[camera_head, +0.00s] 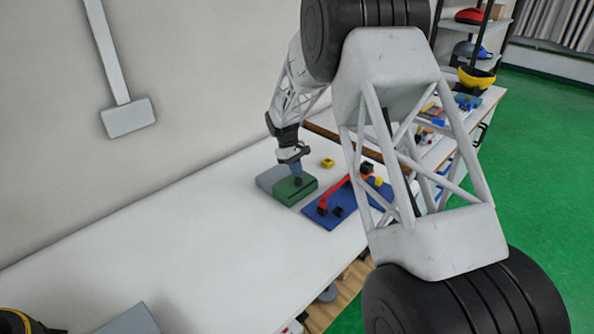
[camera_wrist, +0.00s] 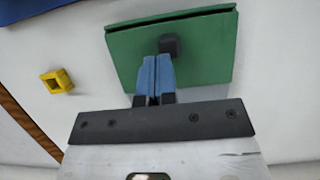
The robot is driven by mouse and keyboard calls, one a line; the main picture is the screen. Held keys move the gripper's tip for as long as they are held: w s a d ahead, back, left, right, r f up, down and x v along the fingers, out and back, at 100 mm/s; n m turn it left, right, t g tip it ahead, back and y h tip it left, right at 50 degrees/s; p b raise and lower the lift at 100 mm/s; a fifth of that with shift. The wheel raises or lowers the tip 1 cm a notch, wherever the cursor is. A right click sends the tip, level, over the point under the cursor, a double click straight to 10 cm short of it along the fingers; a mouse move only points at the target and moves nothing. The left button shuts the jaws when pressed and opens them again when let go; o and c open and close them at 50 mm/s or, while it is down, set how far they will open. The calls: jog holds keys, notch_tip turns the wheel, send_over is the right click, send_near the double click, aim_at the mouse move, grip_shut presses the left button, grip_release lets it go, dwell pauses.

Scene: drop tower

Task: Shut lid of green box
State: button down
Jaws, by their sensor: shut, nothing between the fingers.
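The green box (camera_head: 306,188) stands on the white table in the head view, with a flat grey piece (camera_head: 268,178) against its left side. In the wrist view its green lid (camera_wrist: 205,60) lies across it, looking nearly flat, with a dark line along its far edge. A dark knob (camera_wrist: 171,45) stands on the lid. My gripper (camera_wrist: 154,62) is shut and empty, its blue fingertips over the lid right by the knob. I cannot tell whether they touch it. In the head view my gripper (camera_head: 296,174) is low over the box.
A small yellow block (camera_wrist: 56,81) lies beside the box; it also shows in the head view (camera_head: 327,162). A blue board (camera_head: 324,214) with a red bar (camera_head: 335,194) lies to the box's right. My arm hides part of the right side.

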aim_at(289, 176)
jog(key=shift+w+a+f, duration=0.15)
jog(key=shift+w+a, duration=0.3)
jog(key=shift+a, duration=0.1)
jog(key=shift+w+a, duration=0.75)
jog(key=v, duration=1)
jog(key=shift+w+a, duration=0.85)
jog(key=shift+a, duration=0.2)
jog(key=shift+w+a, duration=0.85)
jog(key=shift+a, duration=0.2)
